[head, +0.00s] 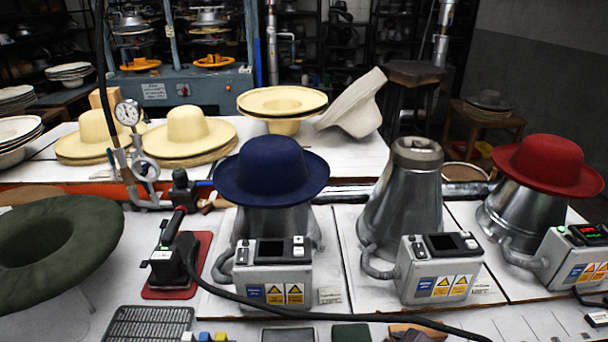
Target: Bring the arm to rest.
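Neither of my grippers nor any part of my arms shows in the head view. A blue hat (271,172) sits on the left metal press (265,223). The middle press (402,205) is bare. A red hat (549,165) sits on the right press (518,212), slightly tilted. The right press's control box (567,262) has a lit display; the other two displays look dark. A dark green hat (58,248) is at the left, brim tilted. A black steam iron (176,254) with a hose stands on a red pad (197,292).
Cream hats (190,132) stand on the white table behind, with a pale one tilted on its brim (354,103). A pressure gauge (127,113) and pipe rise at left. The black hose (330,316) runs across the front. A grey ribbed mat (148,324) lies at front left.

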